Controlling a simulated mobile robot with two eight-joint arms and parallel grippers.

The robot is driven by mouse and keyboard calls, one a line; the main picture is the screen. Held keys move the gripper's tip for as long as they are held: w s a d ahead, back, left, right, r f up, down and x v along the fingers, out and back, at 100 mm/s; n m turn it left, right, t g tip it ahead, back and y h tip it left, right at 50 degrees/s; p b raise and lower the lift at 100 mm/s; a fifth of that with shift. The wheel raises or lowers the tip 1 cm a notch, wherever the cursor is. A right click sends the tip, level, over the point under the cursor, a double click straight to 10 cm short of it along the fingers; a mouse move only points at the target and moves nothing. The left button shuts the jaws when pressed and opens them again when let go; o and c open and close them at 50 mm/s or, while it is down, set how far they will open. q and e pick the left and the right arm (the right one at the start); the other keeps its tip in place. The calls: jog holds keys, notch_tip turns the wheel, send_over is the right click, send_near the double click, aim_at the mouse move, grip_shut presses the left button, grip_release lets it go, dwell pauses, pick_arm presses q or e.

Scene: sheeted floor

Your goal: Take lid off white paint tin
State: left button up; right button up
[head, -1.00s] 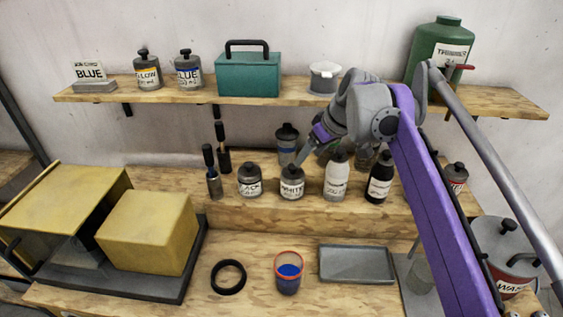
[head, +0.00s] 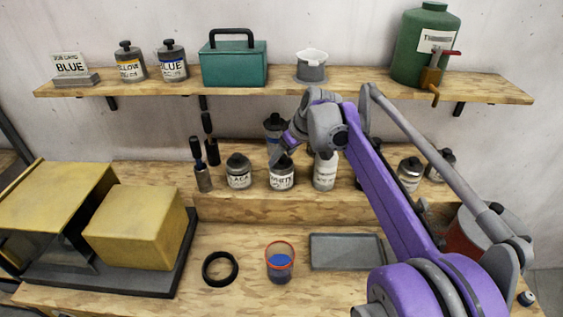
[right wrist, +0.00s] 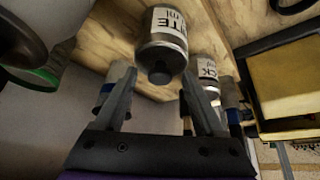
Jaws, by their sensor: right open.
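The white paint tin (head: 281,181) stands on the raised wooden step, its label facing me. Its dark lid (right wrist: 161,52) with a round knob is on it, seen between and just beyond my fingers in the right wrist view. My right gripper (head: 277,155) is right above the tin and partly hides the lid in the head view. Its two fingers (right wrist: 160,88) are apart, with nothing between their tips; I cannot tell whether they touch the knob. My left gripper is not in view.
The black paint tin (head: 238,177) is close on the left, and a white bottle (head: 325,173) on the right. The shelf (head: 290,91) runs above and behind.

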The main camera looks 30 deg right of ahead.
grip_shut()
dwell(0.3)
jog(key=shift+r, duration=0.15)
